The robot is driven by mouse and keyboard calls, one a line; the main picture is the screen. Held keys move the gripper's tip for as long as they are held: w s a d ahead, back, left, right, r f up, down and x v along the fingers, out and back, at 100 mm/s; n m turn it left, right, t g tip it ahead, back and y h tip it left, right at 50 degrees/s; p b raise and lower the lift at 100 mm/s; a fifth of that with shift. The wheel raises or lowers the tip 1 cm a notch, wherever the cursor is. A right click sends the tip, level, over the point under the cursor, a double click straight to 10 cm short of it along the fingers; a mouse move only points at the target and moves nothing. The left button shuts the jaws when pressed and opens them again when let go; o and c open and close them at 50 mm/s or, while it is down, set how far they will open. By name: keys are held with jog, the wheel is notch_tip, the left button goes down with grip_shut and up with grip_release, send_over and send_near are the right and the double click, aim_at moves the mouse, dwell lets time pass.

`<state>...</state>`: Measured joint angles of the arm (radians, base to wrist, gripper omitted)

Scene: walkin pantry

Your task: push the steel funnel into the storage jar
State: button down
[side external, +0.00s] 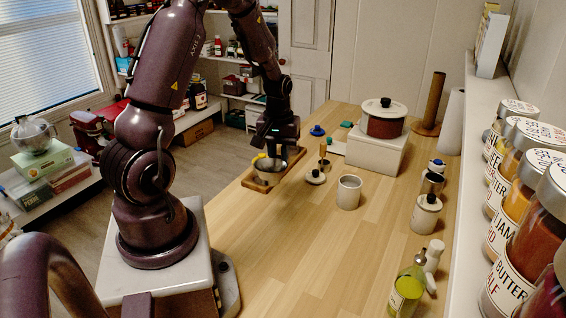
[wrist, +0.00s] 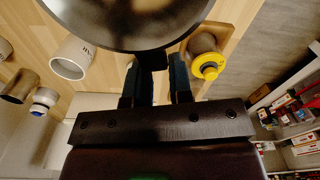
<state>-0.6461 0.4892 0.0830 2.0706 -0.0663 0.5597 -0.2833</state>
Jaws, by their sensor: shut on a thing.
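The steel funnel (side external: 268,172) hangs under my gripper (side external: 275,146) over the wooden tray in the side view; I cannot tell whether it touches the tray. In the wrist view it is a large dark round shape (wrist: 125,18) at the top. My gripper (wrist: 155,72) is shut on the funnel's edge or a tab there; the exact contact is dark. A white open jar (side external: 349,191), likely the storage jar, stands upright on the table, right of the funnel and apart from it.
The wooden tray (side external: 290,158) has a yellow-capped item (wrist: 207,64) by the funnel. A lidded canister (side external: 426,214), steel cup (side external: 432,183) and oil bottle (side external: 407,290) stand right.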

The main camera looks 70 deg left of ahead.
jog(key=s+a+r+n+g+y, duration=0.1)
jog(key=a+r+n, duration=0.1)
jog(key=a+n, duration=1.65)
jog(key=a+f+m, duration=0.3)
jog(key=f, duration=0.3)
jog(key=shift+a+f+m, duration=0.25)
jog(key=shift+a+m, duration=0.1)
jog(key=shift+s+f, duration=0.15)
jog(key=shift+f, duration=0.65)
dwell(1.1)
jog(key=shift+c, duration=2.4)
grip_release()
notch_tip(320, 180, up, 7)
